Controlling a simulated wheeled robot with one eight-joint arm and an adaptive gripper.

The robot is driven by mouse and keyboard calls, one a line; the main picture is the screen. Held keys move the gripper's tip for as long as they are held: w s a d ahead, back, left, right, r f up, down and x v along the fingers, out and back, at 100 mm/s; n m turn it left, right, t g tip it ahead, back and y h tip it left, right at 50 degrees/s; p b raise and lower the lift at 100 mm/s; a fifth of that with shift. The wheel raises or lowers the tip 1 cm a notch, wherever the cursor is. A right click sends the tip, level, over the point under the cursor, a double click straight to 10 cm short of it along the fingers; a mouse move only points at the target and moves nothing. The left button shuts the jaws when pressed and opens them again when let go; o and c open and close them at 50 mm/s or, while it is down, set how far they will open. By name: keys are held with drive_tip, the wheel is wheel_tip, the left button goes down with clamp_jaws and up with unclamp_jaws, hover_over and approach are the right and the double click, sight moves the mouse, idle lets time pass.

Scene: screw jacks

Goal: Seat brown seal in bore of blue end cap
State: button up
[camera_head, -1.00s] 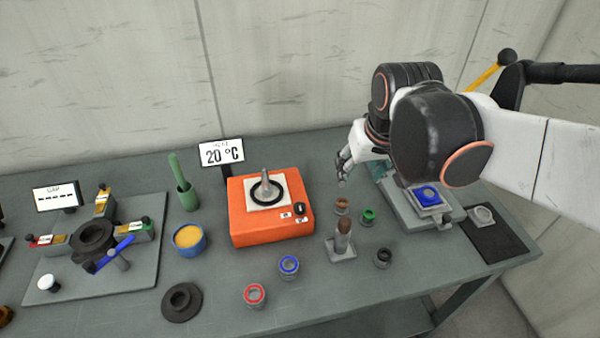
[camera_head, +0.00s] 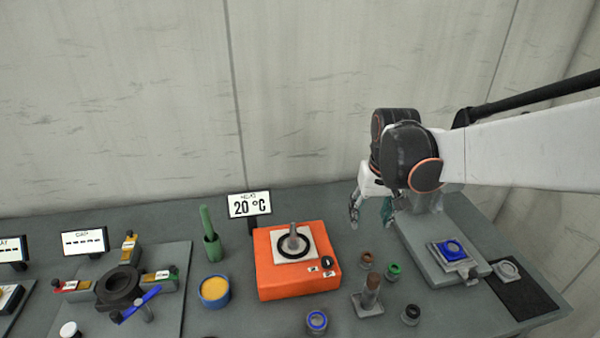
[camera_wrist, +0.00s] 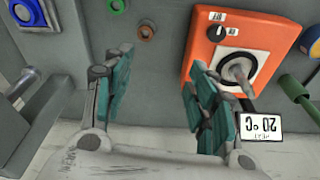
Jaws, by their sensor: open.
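The blue end cap (camera_head: 452,249) sits in a grey fixture on a plate at the right of the bench; it also shows at the top left of the wrist view (camera_wrist: 24,11). A small brown ring, the brown seal (camera_head: 367,259), lies on the bench between the orange heater and the fixture; it also shows in the wrist view (camera_wrist: 146,30). My gripper (camera_head: 372,216) is open and empty, above the back of the bench, behind the seal. In the wrist view its teal-padded fingers (camera_wrist: 155,95) are wide apart, with bare grey surface between them.
A green ring (camera_head: 394,269), a black ring (camera_head: 410,315) and a brown-topped post (camera_head: 371,290) stand near the seal. The orange heater (camera_head: 297,277) with its 20 °C sign is to the left. A dark mat (camera_head: 520,292) with a grey part lies right of the fixture.

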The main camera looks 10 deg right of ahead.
drive_tip(key=w+d+f+g+p, duration=0.1)
drive_tip(key=w+d+f+g, duration=0.1)
drive_tip(key=w+d+f, duration=0.15)
drive_tip(key=b, duration=0.2)
hover_over(368, 255)
drive_tip(key=shift+m, duration=0.4)
drive_tip(key=f, duration=0.9)
drive_tip(key=shift+w+a+f, duration=0.15)
drive_tip(key=shift+w+f, duration=0.15)
drive_tip(key=shift+f, duration=0.1)
drive_tip(key=shift+s+f+b, duration=0.15)
drive_tip(key=shift+f+b, duration=0.35)
drive_tip(key=shift+f, duration=0.85)
drive_tip(key=shift+s+f+b, duration=0.15)
drive_tip(key=shift+f+b, duration=0.35)
drive_tip(key=shift+f, duration=0.85)
drive_tip(key=c, duration=0.8)
